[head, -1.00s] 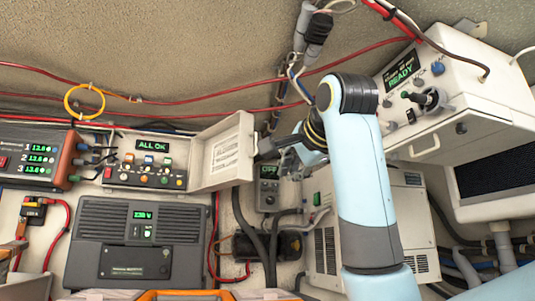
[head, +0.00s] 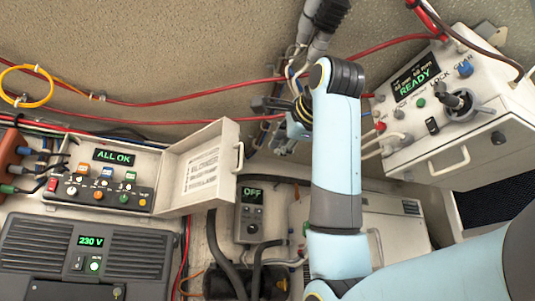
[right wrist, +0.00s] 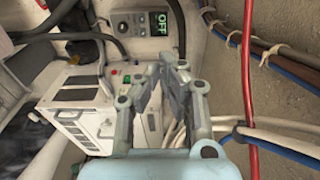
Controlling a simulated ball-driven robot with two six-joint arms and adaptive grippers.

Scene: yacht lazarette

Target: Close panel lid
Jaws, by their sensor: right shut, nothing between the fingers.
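The control panel (head: 75,178) with its green ALL OK display, buttons and knobs stands at the left in the head view. Its off-white panel lid (head: 190,145) is open, swung out to the right, with a label inside and a handle (head: 239,158) on its right edge. My right gripper (head: 259,104) is above and to the right of the lid, apart from it in the picture, and partly hidden by its own wrist. In the right wrist view its fingers (right wrist: 172,63) are together and empty. The lid does not clearly show there. My left gripper is out of view.
A grey OFF unit (head: 250,213) is right of the lid, with dark hoses below. Red cables (head: 190,100) cross the wall behind my gripper. A white READY box (head: 455,120) stands at the right. A grey 230 V unit (head: 90,255) is below the panel.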

